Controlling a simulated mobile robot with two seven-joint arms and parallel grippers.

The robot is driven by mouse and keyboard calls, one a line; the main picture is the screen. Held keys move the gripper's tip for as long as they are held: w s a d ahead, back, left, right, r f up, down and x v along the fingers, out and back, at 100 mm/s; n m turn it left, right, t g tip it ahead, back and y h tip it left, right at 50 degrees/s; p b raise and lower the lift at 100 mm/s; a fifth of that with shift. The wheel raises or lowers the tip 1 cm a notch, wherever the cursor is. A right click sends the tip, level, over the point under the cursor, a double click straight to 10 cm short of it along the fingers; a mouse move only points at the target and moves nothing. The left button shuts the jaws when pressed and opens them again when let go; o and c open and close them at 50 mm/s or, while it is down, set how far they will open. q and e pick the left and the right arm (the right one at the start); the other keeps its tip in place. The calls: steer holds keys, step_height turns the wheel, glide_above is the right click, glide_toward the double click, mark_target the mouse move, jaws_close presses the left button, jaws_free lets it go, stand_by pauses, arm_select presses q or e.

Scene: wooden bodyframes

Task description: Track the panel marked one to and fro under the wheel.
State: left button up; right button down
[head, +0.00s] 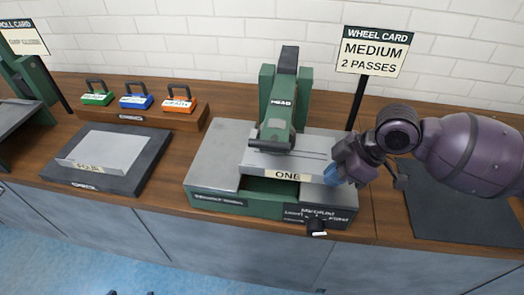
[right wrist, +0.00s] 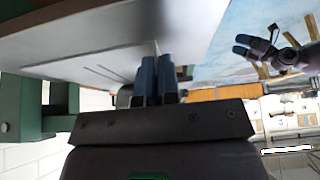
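The grey panel marked ONE (head: 262,164) lies on the green machine's bed, with its label along the front edge. Thin dark lines run across its right part. The wheel on the green head (head: 276,125) is hidden by its housing, which sits over the panel. My right gripper (head: 335,176) is at the panel's right front corner. In the right wrist view its blue fingers (right wrist: 157,78) are close together with the panel's thin edge (right wrist: 155,47) between them. My left gripper (right wrist: 258,42) shows apart from the machine in the right wrist view, fingers spread and empty.
The wheel card (head: 372,52) reads MEDIUM, 2 PASSES. Left are a dark tray (head: 144,178) with another panel and a rack (head: 193,122) of coloured handled blocks. A dark mat (head: 440,218) lies right, under my right arm.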

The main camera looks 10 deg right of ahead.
mark_target(313, 174)
steer(key=shift+w+a, duration=0.2)
steer(key=shift+a, duration=0.65)
steer(key=shift+w+a+p, duration=0.2)
steer(key=shift+a, duration=0.45)
steer(key=shift+w+a+p, duration=0.2)
steer(key=shift+a, duration=0.45)
arm_select(q)
steer(key=shift+w+d+r, duration=0.1)
steer(key=shift+w+r, duration=0.1)
steer(key=shift+r, duration=0.3)
steer(key=shift+w+r, duration=0.15)
steer(key=shift+r, duration=0.35)
arm_select(e)
steer(key=shift+w+a, duration=0.15)
steer(key=shift+a, duration=0.4)
steer(key=shift+w+a, duration=0.15)
steer(key=shift+a, duration=0.4)
steer(key=c, duration=1.3)
jaws_free()
steer(key=o, duration=0.6)
arm_select(q)
steer(key=shift+w+r, duration=0.1)
arm_select(e)
steer(key=shift+d, duration=0.15)
